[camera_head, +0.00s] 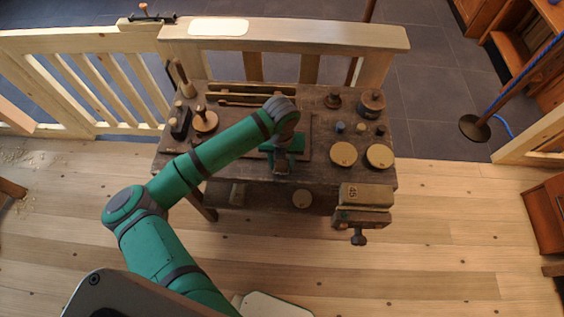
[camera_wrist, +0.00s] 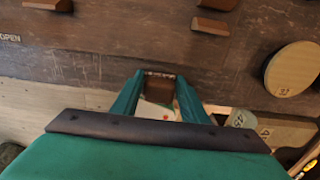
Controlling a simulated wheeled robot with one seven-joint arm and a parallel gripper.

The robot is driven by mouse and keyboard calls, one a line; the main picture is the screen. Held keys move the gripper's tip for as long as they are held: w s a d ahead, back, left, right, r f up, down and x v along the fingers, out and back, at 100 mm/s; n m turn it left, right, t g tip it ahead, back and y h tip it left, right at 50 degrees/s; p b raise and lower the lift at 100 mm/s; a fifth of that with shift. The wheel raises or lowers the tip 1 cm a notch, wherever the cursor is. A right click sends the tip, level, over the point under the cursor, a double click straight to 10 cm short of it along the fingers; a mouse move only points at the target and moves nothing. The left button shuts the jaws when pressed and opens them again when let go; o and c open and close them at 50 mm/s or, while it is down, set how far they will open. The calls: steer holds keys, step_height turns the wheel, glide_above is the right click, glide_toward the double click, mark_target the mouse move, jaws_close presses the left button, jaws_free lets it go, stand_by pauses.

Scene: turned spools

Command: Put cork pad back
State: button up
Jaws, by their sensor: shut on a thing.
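My gripper (camera_head: 281,168) is over the front middle of the dark workbench (camera_head: 225,168). In the wrist view its two green fingers (camera_wrist: 161,84) are closed on a small dark brown block with a pale speckled far edge, which I take to be the cork pad (camera_wrist: 160,91). The fingers hide its sides, and in the head view my gripper hides it. Whether it touches the bench is unclear. A pale piece with a red dot (camera_wrist: 157,112) shows below it in the wrist view.
Two round numbered discs (camera_head: 343,154) (camera_head: 379,156) lie at the bench's right. A vise (camera_head: 366,194) sticks out at the front right corner. A mallet (camera_head: 184,80) and a knobbed disc (camera_head: 204,121) are at the left. A dark pot (camera_head: 371,103) stands at the back right.

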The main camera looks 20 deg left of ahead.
steer(key=shift+f, duration=0.4)
steer(key=shift+f, duration=0.1)
steer(key=o, duration=0.9)
steer(key=shift+o, duration=0.7)
steer(key=shift+w, duration=0.15)
